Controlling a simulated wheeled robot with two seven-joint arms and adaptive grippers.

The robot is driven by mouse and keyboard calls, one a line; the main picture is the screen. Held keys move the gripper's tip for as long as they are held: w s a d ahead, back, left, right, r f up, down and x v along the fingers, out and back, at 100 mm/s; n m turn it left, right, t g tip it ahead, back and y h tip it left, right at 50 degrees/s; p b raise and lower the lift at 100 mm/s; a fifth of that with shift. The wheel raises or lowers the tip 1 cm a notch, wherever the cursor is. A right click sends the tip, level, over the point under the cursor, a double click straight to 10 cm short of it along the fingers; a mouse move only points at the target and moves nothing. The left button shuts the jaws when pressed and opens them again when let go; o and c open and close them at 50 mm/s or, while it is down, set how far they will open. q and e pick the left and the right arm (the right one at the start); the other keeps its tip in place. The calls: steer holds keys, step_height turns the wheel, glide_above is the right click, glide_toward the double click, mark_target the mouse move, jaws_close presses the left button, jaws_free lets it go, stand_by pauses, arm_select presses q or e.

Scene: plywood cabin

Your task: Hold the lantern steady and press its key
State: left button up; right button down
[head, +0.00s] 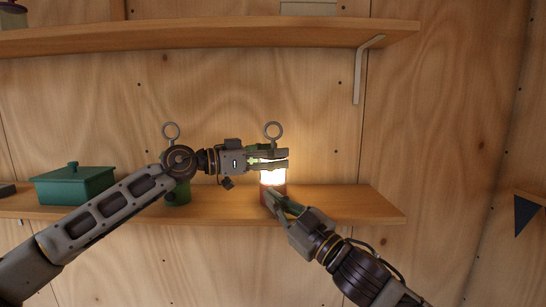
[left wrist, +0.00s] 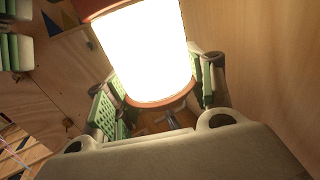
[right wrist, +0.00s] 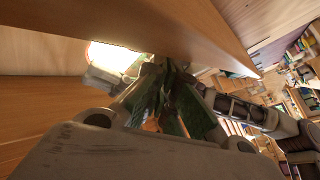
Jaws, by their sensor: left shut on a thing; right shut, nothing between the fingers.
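The lantern (head: 272,178) stands on the lower shelf, upright, with a bright glowing body, a reddish base and a ring on top. It fills the upper middle of the left wrist view (left wrist: 145,50), and its glow shows in the right wrist view (right wrist: 113,57). My left gripper (head: 284,158) is shut on the lantern's upper part from the left. My right gripper (head: 271,196) is shut and empty, its fingertips in front of the lantern's base; I cannot tell if they touch. I cannot make out the key; the right fingers cover part of the base.
A green lidded box (head: 73,186) stands at the left of the lower shelf (head: 350,205). A green ringed object (head: 178,194) is partly behind my left arm. An upper shelf (head: 200,36) with a metal bracket (head: 358,75) runs above. The shelf right of the lantern is clear.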

steer(key=shift+s, duration=3)
arm_select(q)
steer(key=o, duration=1.3)
steer(key=shift+a, duration=0.1)
steer(key=shift+v, duration=5.9)
steer(key=shift+f, duration=0.1)
